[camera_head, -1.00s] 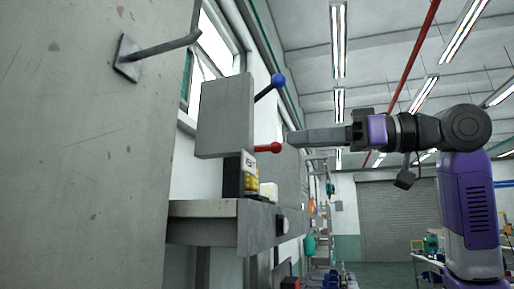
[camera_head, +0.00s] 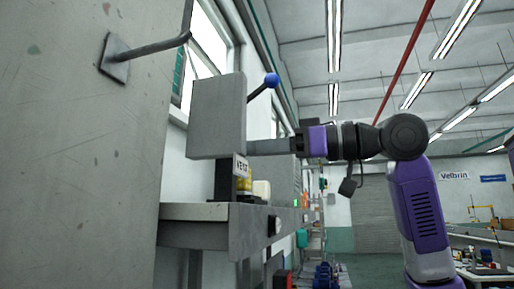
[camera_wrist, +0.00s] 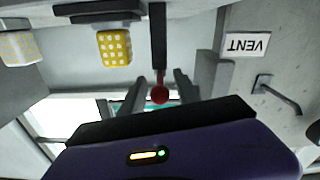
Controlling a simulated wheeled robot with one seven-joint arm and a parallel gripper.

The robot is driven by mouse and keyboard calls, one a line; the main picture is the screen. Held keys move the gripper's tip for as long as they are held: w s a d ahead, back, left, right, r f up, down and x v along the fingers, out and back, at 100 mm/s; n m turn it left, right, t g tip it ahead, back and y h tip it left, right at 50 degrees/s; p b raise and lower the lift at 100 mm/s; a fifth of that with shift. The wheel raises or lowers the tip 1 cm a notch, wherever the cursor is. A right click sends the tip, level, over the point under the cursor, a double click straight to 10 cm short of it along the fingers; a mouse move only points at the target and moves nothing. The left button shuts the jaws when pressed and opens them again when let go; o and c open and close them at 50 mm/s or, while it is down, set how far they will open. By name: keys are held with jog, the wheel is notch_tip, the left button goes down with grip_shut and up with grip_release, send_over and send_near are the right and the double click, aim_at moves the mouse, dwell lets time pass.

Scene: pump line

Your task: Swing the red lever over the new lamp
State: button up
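The red lever shows in the wrist view as a red ball (camera_wrist: 160,95) on a dark rod. It is between the two fingers of my gripper (camera_wrist: 160,80), with a small gap on each side. My gripper looks open. A yellow dotted lamp (camera_wrist: 115,47) is left of the rod in the wrist view. A yellow lamp (camera_head: 244,180) also shows below the box in the head view, partly behind a label. I cannot tell which lamp is new.
A blue-knobbed lever (camera_head: 271,80) sticks out of the grey box (camera_head: 217,115) above my gripper. A VENT label (camera_wrist: 247,44) is near the fingers. A paler dotted block (camera_wrist: 18,48) is at the far left. A grey shelf (camera_head: 195,212) is below. A bent hook (camera_head: 145,50) is on the near panel.

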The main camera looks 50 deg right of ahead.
grip_shut()
dwell(1.3)
